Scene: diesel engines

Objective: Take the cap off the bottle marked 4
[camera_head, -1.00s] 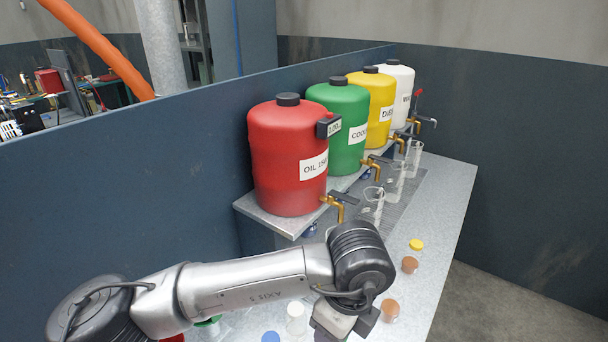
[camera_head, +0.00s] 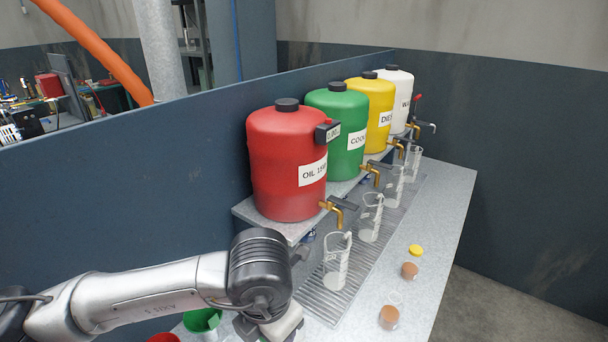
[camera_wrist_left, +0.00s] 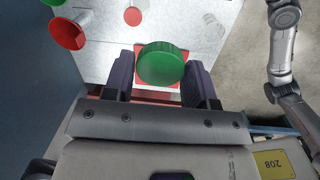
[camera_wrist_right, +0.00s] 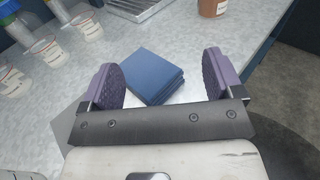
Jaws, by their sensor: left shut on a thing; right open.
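In the left wrist view my left gripper (camera_wrist_left: 160,80) is shut on a round green cap (camera_wrist_left: 161,62), with one finger on each side of it. Whether a bottle is under the cap is hidden, and no mark 4 can be read. A red square patch (camera_wrist_left: 146,92) shows below and beside the cap. In the head view my left wrist is low at the front of the bench and its fingers are out of the picture. My right gripper (camera_wrist_right: 165,85) is open and empty, with a dark blue stack (camera_wrist_right: 151,75) beyond its fingers.
A red funnel (camera_wrist_left: 66,33) is left of the left gripper. A red disc (camera_wrist_left: 133,16) lies farther off. Beakers (camera_head: 337,262) stand on the drip grate under the taps. Small containers with a yellow cap (camera_head: 416,250) and brown contents (camera_head: 389,316) stand along the bench's right side.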

